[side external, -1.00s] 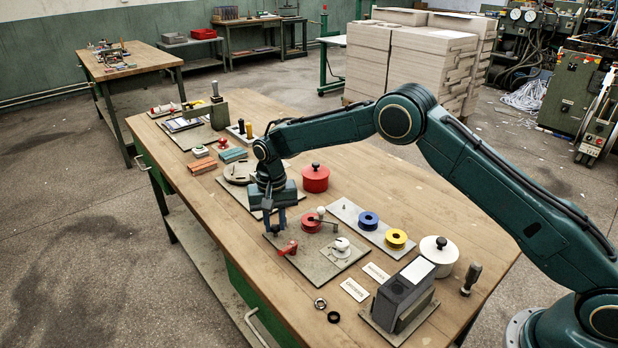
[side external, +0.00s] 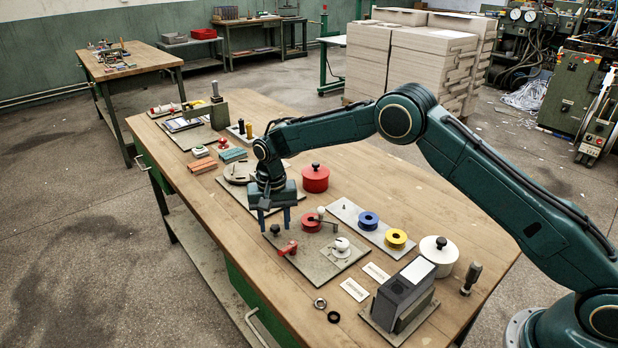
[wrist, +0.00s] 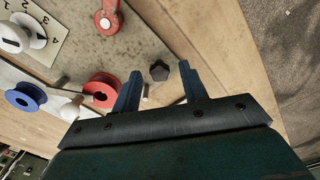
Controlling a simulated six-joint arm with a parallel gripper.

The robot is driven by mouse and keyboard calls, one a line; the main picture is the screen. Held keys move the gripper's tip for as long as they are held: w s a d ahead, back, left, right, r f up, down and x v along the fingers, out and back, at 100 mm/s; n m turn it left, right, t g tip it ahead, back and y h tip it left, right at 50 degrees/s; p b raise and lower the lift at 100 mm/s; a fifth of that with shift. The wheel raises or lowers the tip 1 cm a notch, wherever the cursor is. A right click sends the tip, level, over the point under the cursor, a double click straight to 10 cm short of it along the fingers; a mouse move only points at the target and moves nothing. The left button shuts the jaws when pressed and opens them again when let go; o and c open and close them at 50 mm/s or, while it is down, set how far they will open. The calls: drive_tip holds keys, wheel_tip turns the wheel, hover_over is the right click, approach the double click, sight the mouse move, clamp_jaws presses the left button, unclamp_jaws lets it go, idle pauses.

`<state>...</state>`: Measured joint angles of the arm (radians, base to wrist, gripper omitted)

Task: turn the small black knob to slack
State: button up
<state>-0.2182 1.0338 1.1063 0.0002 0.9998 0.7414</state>
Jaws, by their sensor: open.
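The small black knob (side external: 275,229) stands at the left corner of the grey plate (side external: 318,266). In the wrist view the knob (wrist: 159,71) has a lobed top and lies just beyond the fingertips, roughly midway between them. My gripper (side external: 275,219) is open and empty, pointing down just above the knob; both its fingers also show in the wrist view (wrist: 160,70). The fingers are apart from the knob. I see no slack mark beside the knob.
On the same plate are a red lever (side external: 288,248), a white dial (side external: 341,245) with numbers, a red spool (side external: 311,223) and a crank with a pale ball (side external: 321,211). Blue (side external: 368,221) and yellow (side external: 396,238) spools stand to the right.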

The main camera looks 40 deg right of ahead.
sight(275, 226)
wheel_tip(275, 226, up, 14)
idle(0.8)
